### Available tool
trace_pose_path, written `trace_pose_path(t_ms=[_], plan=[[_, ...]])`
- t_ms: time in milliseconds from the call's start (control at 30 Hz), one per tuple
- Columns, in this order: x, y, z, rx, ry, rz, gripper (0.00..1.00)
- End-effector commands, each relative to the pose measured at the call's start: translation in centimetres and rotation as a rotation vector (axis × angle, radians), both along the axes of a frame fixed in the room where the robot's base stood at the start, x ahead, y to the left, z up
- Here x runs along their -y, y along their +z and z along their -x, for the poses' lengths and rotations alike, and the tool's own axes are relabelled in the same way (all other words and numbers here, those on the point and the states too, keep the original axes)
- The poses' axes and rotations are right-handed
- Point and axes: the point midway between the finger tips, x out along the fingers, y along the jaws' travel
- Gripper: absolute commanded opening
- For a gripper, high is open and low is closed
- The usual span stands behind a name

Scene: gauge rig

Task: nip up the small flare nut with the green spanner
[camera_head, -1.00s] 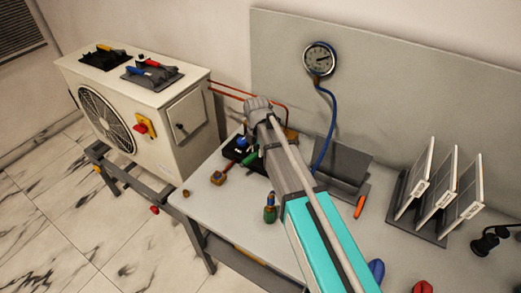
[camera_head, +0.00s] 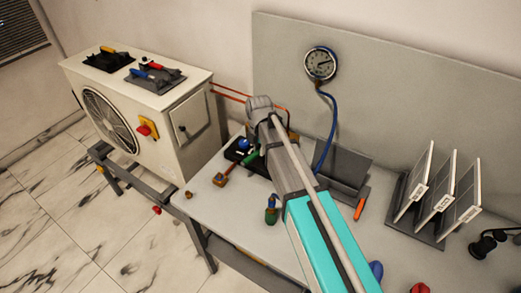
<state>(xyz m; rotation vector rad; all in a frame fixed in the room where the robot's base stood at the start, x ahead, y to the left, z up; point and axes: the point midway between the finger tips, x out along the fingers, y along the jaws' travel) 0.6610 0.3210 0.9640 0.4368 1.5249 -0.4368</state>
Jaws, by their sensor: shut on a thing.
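My arm (camera_head: 290,185) reaches from the bottom right to the far side of the bench. My gripper's fingers are hidden behind the wrist (camera_head: 261,108), so I cannot see what is between them. A green piece (camera_head: 252,156) shows at the left edge of the wrist, above the bench. It may be part of the green spanner, but its outline is too small to tell. A black block with blue on it (camera_head: 241,147) lies just left of the wrist, partly covered. The small flare nut cannot be made out.
The white outdoor unit (camera_head: 178,143) stands at the left, with tools on top. Brass pieces (camera_head: 220,180) and a green and blue item (camera_head: 271,211) stand on the bench. A gauge (camera_head: 320,63) with a blue hose hangs behind. A panel rack (camera_head: 412,224) stands right.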

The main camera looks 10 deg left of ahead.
Motion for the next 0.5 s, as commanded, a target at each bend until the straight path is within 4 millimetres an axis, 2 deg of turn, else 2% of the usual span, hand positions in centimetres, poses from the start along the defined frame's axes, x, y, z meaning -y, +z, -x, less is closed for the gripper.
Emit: trace_pose_path(t_ms=[500], plan=[[0.0, 2.4, 0.0, 0.000, 0.000, 0.000, 0.00]])
